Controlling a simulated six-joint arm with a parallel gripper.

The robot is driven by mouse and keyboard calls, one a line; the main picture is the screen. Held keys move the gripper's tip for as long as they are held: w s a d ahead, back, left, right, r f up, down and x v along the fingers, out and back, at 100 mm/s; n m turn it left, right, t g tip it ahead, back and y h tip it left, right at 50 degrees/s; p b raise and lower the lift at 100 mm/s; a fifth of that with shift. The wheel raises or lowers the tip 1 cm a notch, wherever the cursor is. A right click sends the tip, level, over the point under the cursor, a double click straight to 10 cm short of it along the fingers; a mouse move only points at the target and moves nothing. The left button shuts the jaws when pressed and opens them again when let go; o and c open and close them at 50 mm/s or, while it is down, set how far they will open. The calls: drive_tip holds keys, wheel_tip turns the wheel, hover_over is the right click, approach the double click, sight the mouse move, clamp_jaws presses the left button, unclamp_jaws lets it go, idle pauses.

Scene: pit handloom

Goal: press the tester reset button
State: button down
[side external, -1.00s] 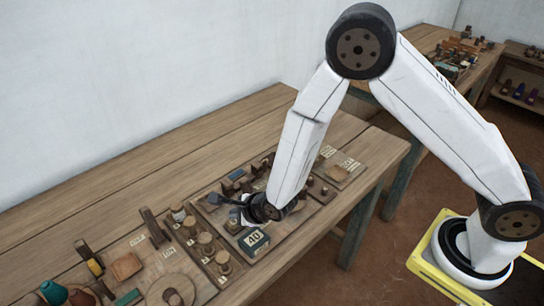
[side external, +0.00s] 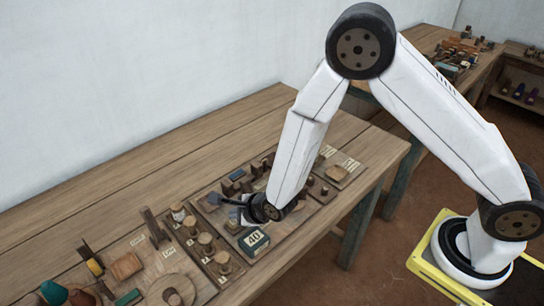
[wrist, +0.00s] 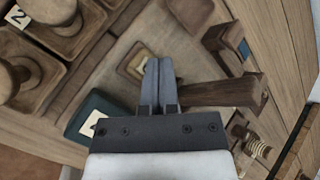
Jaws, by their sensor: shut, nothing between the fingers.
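My gripper (wrist: 158,62) is shut and empty, its two grey fingers pressed together and pointing down at the tester board. In the side view, my gripper (side external: 236,202) is low over the board, behind the green box marked 40 (side external: 252,240). The button cannot be made out there.
The green box corner (wrist: 88,118) is close to the fingers' left. A wooden lever-like bar (wrist: 225,92) lies just right of them. Round wooden knobs (wrist: 60,40) stand at upper left. The bench's back strip (side external: 150,155) is clear.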

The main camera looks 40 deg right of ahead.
drive_tip(key=shift+f, duration=1)
idle(1.2)
drive_tip(key=shift+r, duration=1)
drive_tip(key=shift+r, duration=0.15)
drive_tip(key=shift+r, duration=2.35)
drive_tip(key=shift+d+r, duration=0.1)
